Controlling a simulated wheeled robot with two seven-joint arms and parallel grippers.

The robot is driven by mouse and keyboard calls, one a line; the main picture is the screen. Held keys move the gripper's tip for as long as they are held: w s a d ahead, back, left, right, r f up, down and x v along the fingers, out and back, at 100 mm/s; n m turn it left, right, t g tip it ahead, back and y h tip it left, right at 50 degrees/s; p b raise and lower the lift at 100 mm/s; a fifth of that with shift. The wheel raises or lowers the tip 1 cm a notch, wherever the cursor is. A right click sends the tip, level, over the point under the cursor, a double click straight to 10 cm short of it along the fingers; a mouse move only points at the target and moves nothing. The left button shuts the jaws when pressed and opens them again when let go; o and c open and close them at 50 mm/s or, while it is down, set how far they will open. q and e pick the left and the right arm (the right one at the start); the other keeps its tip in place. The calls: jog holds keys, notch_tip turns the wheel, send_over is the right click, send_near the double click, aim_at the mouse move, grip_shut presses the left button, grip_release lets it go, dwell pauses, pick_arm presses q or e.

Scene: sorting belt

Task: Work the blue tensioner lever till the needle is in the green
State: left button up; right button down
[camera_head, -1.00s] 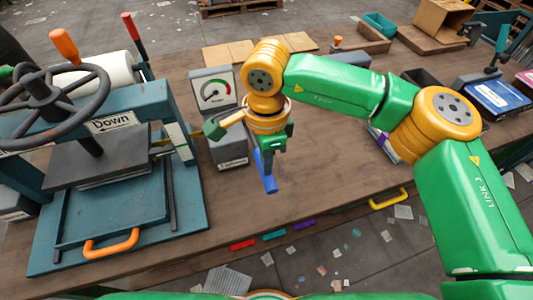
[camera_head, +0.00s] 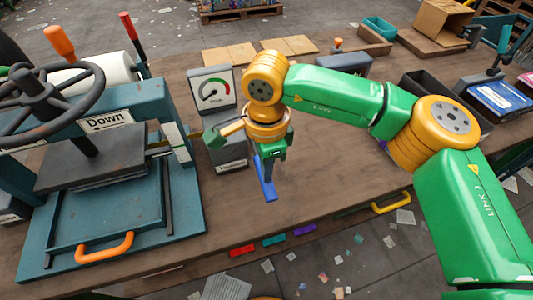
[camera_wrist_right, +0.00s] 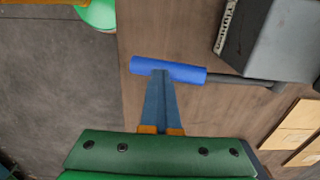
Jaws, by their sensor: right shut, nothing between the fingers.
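The blue tensioner lever handle (camera_wrist_right: 168,69) is a round blue grip on a dark rod that runs right to a grey box in the right wrist view. My right gripper (camera_wrist_right: 160,76) is shut and empty, with its narrow fingertips at the handle; they seem to touch it, but I cannot tell for sure. In the head view the right gripper (camera_head: 265,180) points down over the table, and the blue of fingers and handle runs together. The gauge (camera_head: 213,92) stands behind, with green and red arcs; its needle is too small to read surely. My left gripper is out of view.
A teal press (camera_head: 130,190) with a black handwheel and orange handle (camera_head: 105,248) stands on the left. A black bin (camera_head: 430,90) and a blue book (camera_head: 495,97) lie at the right. The wooden table (camera_head: 330,165) is clear right of my right gripper.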

notch_tip(320, 180, up, 14)
jog(key=p, duration=1)
jog(key=shift+w, duration=0.1)
dwell(0.8)
